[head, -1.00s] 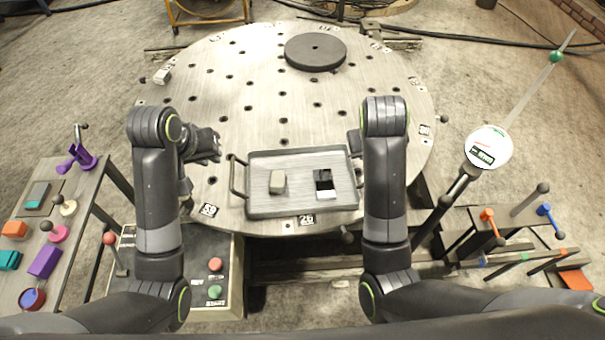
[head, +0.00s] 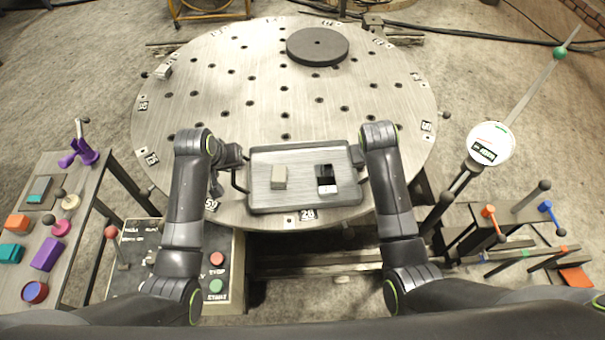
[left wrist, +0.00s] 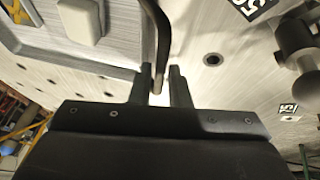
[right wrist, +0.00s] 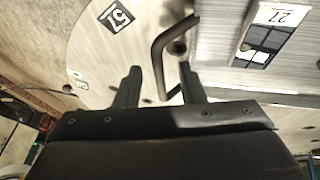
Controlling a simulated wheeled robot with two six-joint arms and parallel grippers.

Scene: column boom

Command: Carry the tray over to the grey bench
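The grey metal tray (head: 303,195) lies flat near the front of the round table, carrying a beige block (head: 279,177) and a black-and-white item (head: 326,178). My left gripper (head: 232,165) is at the tray's left handle (head: 236,183). In the left wrist view its fingers (left wrist: 160,82) stand apart with the handle bar (left wrist: 160,45) between them. My right gripper is mostly hidden by its arm in the head view. In the right wrist view its fingers (right wrist: 160,68) stand apart around the tray's right handle (right wrist: 158,45). I cannot make out which surface is the grey bench.
The round perforated table (head: 220,90) bears a dark disc (head: 317,46) at the back. A side bench (head: 85,210) at left holds several coloured pieces. A control box (head: 216,270) stands front left. A dial gauge (head: 490,143) and a tool rack (head: 490,240) are at right.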

